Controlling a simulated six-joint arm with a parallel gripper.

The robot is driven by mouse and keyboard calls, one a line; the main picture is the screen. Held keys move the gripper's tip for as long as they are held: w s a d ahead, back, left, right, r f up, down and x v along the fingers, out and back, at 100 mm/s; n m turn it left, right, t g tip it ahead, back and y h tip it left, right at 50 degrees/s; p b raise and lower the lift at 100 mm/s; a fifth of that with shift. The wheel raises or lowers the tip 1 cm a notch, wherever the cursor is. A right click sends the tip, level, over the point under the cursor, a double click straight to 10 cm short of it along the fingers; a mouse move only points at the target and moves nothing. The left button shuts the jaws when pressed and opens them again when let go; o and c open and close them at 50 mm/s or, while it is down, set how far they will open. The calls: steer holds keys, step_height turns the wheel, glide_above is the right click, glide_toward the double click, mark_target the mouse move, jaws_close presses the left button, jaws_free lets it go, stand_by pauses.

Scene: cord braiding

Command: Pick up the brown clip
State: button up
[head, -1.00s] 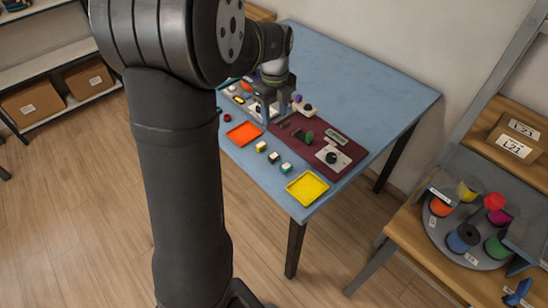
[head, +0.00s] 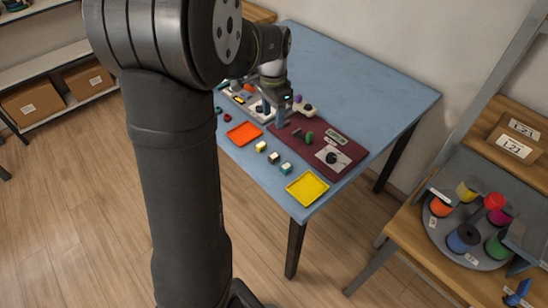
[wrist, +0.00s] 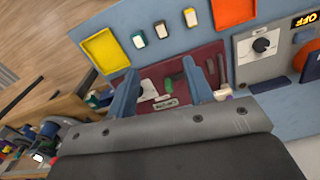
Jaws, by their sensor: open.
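My gripper (head: 275,112) is open and empty, above the left end of the maroon mat (head: 347,153). In the wrist view its two blue-grey fingers stand apart over the mat, and the gap between them (wrist: 161,92) shows a green piece. A small dark brown piece, which looks like the brown clip (head: 297,134), lies on the mat just right of the gripper. A green piece (head: 309,137) lies beside it.
An orange tray (head: 243,132), several small blocks (head: 274,157) and a yellow tray (head: 308,188) line the table's front edge. A white plate with a dark knob (head: 333,156) sits on the mat. A grey panel (wrist: 262,43) stands beside the mat. The back of the blue table is clear.

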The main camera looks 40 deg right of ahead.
steer(key=n, duration=0.1)
glide_toward(272, 157)
steer(key=shift+n, duration=0.3)
step_height(272, 157, down, 9)
steer(key=shift+r, duration=0.1)
jaws_close()
stand_by(0.4)
